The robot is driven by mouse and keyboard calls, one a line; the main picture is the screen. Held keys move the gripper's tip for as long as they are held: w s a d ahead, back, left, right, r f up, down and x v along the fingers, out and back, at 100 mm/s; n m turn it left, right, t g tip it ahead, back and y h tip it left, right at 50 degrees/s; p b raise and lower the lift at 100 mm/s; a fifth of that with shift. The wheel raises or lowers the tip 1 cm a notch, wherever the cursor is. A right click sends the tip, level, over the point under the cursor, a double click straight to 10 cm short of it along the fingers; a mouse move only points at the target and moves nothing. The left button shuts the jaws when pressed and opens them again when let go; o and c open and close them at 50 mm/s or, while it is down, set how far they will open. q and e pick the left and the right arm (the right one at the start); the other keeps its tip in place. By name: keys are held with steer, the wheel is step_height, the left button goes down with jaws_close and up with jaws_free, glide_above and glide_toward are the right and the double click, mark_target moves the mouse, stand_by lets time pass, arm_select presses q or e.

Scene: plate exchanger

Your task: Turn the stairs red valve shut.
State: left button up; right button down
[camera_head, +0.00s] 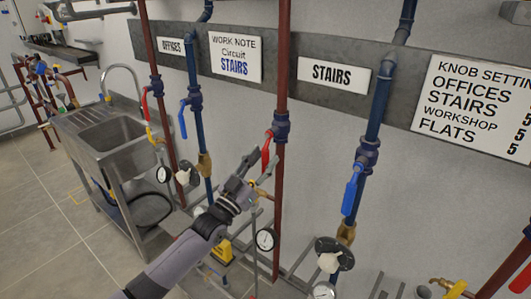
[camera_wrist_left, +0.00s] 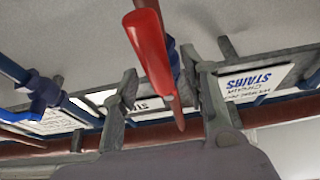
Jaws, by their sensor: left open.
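The stairs red valve (camera_head: 281,125) sits on the red pipe just left of the STAIRS sign (camera_head: 334,76). Its red lever (camera_head: 266,158) hangs down from the valve, roughly along the pipe and a little to its left. My left gripper (camera_head: 256,171) is at the lower end of this lever. In the left wrist view a red lever (camera_wrist_left: 151,48) reaches between the two open fingers of my left gripper (camera_wrist_left: 165,82). I cannot tell whether a finger touches it. My right gripper is in neither view.
A blue pipe with a blue lever (camera_head: 351,190) is to the right. Another red lever (camera_head: 145,104) and blue lever (camera_head: 183,118) are to the left. Gauges (camera_head: 265,240) and low pipework lie below. A steel sink (camera_head: 112,138) stands at left.

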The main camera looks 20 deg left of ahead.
arm_select(q)
steer(key=shift+x, duration=0.8)
steer(key=shift+c, duration=0.3)
jaws_close()
